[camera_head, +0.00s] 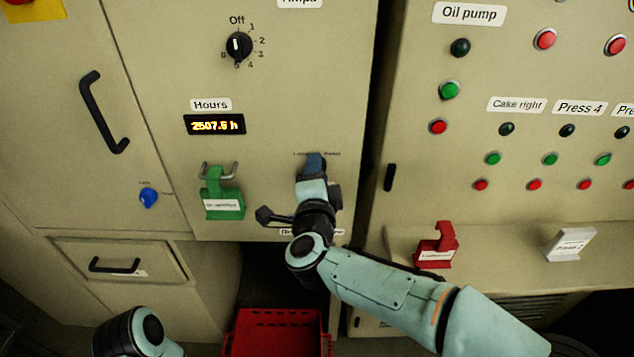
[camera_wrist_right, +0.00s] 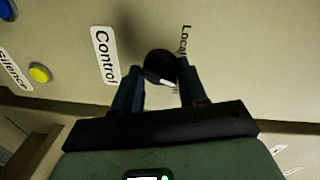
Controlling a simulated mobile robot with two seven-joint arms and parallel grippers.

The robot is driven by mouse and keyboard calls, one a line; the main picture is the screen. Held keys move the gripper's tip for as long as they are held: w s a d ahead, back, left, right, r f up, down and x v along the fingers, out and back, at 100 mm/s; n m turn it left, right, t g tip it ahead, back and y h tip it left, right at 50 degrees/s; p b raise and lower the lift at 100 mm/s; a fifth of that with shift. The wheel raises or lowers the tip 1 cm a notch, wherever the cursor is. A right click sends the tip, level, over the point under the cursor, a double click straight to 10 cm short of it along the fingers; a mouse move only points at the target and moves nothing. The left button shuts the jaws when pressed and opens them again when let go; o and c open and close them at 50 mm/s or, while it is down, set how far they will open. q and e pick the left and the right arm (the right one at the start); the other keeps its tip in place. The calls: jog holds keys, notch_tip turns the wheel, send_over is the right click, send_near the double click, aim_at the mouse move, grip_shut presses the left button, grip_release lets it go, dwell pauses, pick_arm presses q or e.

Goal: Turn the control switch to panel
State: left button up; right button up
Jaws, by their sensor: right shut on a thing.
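The control switch is a round black knob with a white pointer mark, seen in the right wrist view (camera_wrist_right: 159,65) beside a white "Control" label (camera_wrist_right: 105,55) and the word "Local" (camera_wrist_right: 184,40). The pointer mark is at the knob's lower right in that view. My right gripper (camera_wrist_right: 160,88) has one finger on each side of the knob and is shut on it. In the head view my right gripper (camera_head: 314,166) is at the cabinet front, just under small "Local" and "Panel" lettering, and hides the switch.
A green padlock-like tag (camera_head: 222,195) hangs just left of my right gripper. A blue knob (camera_head: 148,197) sits further left. A red tag (camera_head: 437,245) and white tag (camera_head: 570,244) stand on the right ledge. A red crate (camera_head: 277,330) is below.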

pick_arm(q)
jog(key=shift+t, duration=0.6)
jog(key=shift+w+a+f+b, duration=0.2)
jog(key=shift+w+f+b, duration=0.5)
jog(key=shift+f+b, duration=0.25)
jog(key=shift+w+a+f+b, duration=0.15)
jog(key=shift+w+f+b, duration=0.55)
jog(key=shift+f+b, duration=0.2)
pick_arm(e)
jog(key=shift+r+m+y, duration=0.15)
jog(key=shift+m+y, duration=0.15)
jog(key=shift+m, duration=2.1)
jog(key=o, duration=1)
jog(key=shift+s, duration=0.1)
